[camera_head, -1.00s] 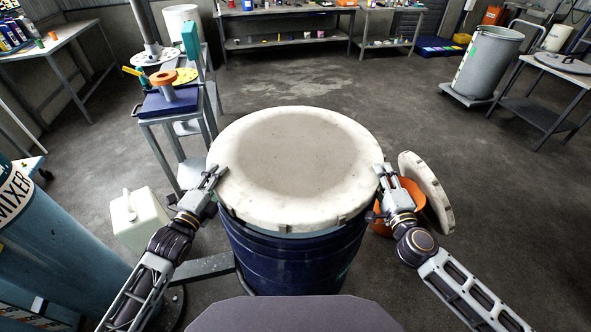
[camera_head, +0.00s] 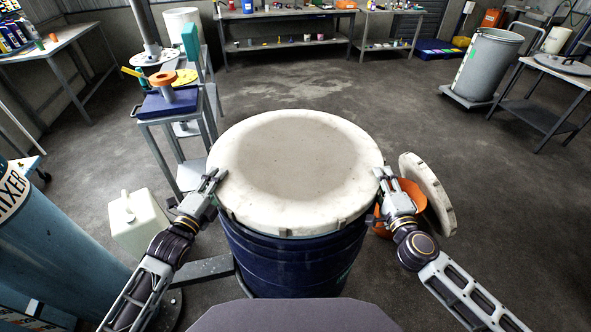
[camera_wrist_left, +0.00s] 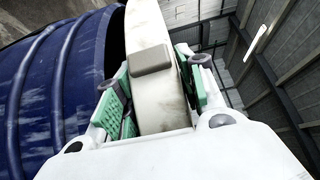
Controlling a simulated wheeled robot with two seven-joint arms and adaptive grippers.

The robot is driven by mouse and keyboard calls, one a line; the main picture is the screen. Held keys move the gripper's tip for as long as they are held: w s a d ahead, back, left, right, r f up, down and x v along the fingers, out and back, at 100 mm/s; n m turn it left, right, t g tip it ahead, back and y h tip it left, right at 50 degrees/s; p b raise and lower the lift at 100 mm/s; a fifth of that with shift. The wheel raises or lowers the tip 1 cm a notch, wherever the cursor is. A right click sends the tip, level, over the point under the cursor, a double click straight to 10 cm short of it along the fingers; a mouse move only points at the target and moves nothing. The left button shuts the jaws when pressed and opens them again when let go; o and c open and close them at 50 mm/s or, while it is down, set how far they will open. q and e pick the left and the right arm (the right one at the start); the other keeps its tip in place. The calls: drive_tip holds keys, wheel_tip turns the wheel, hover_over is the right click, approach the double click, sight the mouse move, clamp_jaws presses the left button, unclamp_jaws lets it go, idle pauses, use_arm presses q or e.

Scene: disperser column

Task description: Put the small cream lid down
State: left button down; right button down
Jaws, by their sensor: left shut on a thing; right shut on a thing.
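A round cream lid (camera_head: 295,165) with a greyish, worn middle is over the top of a blue drum (camera_head: 295,268). My left gripper (camera_head: 215,181) is shut on the lid's left rim and my right gripper (camera_head: 382,177) is shut on its right rim. In the left wrist view, the lid's edge (camera_wrist_left: 152,85) stands between the green-padded fingers, with the drum (camera_wrist_left: 55,85) beside it. A dark gap shows between lid and drum there. The lid hides the drum's mouth, so I cannot tell whether they touch elsewhere.
Another cream lid (camera_head: 429,190) leans by an orange bucket (camera_head: 412,192) at the right. A white jug (camera_head: 138,223) and a blue mixer cylinder (camera_head: 50,250) stand left. A small stand (camera_head: 170,108) is behind left. The floor beyond the drum is clear.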

use_arm(q)
drive_tip(key=shift+f+b, duration=0.45)
drive_tip(key=shift+b, duration=0.1)
use_arm(e)
drive_tip(key=shift+f, duration=0.4)
use_arm(q)
drive_tip(key=shift+s+f+b, duration=0.1)
drive_tip(key=shift+f+b, duration=0.25)
drive_tip(key=shift+f, duration=0.1)
use_arm(e)
drive_tip(key=shift+s+f, duration=0.1)
drive_tip(key=shift+f, duration=0.4)
